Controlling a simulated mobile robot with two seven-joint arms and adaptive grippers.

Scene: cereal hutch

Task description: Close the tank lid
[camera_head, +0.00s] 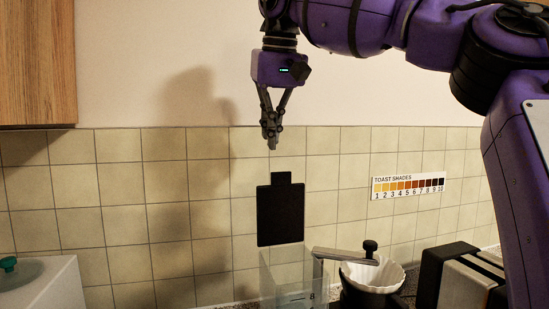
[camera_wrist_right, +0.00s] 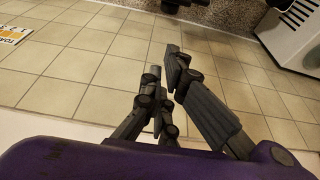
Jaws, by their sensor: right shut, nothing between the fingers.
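The tank lid (camera_head: 280,214) is a flat black plate with a narrow tab on top. In the head view it stands upright, open, at the rear of a clear tank (camera_head: 285,285) at the bottom middle. My right gripper (camera_head: 271,143) is above the lid's tab, apart from it, pointing down with its fingers together and empty. Its dark fingers also show in the wrist view (camera_wrist_right: 165,68), against the tiled wall. I cannot make out the lid clearly in the wrist view. My left gripper is not in view.
A white filter cone (camera_head: 372,276) in a dark holder with a black-knobbed arm stands right of the tank. A black and silver appliance (camera_head: 462,280) is further right. A white box (camera_head: 45,285) is at left. A wooden cabinet (camera_head: 38,62) hangs upper left.

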